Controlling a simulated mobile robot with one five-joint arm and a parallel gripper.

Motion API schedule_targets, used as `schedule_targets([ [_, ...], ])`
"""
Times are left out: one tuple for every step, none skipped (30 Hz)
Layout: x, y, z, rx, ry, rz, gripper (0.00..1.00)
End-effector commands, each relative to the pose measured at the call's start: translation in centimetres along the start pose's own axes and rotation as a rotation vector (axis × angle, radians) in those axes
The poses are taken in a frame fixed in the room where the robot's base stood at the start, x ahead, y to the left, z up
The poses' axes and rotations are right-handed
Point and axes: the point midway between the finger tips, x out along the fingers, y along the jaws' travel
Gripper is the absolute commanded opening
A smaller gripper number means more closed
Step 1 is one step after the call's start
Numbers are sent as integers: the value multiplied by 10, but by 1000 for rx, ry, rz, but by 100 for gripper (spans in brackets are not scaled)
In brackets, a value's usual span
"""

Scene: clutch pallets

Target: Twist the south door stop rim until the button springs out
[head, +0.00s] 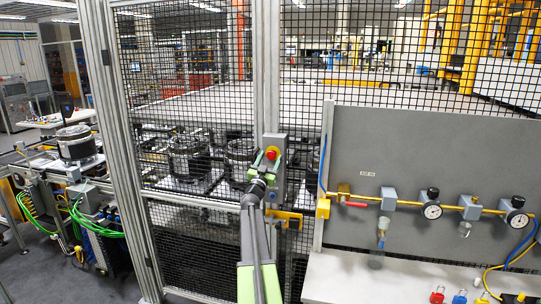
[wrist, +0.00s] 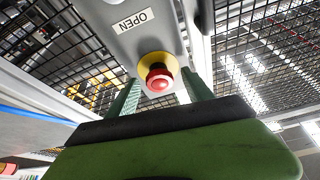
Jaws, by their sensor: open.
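The door stop is a red mushroom button (head: 271,153) on a small grey box (head: 275,142) fixed to the fence post. My gripper (head: 267,163) is open in front of the box. In the wrist view its two green fingers (wrist: 158,95) stand to the left and right of the button, with gaps between them and it. Whether the button is pressed in cannot be told.
Black mesh fencing (head: 195,90) with aluminium posts surrounds the box. A yellow latch (head: 284,218) is just below it. To the right is a grey panel (head: 390,150) with a yellow pipe, gauges and valves, above a white bench (head: 350,280) with small padlocks.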

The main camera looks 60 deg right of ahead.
Motion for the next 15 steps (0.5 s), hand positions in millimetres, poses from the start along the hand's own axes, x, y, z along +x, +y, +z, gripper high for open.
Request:
schedule_targets([
  [4,0,0,0,0,0,59],
  [4,0,0,0,0,0,59],
  [5,0,0,1,0,0,59],
  [5,0,0,1,0,0,59],
  [4,0,0,1,0,-1,59],
  [4,0,0,1,0,-1,59],
  [4,0,0,1,0,-1,59],
  [4,0,0,1,0,-1,59],
  [4,0,0,1,0,-1,59],
  [4,-1,0,1,0,-1,57],
  [4,-1,0,1,0,-1,53],
  [4,-1,0,1,0,-1,48],
  [4,-1,0,1,0,-1,44],
  [4,-1,0,1,0,-1,40],
  [4,-1,0,1,0,-1,35],
])
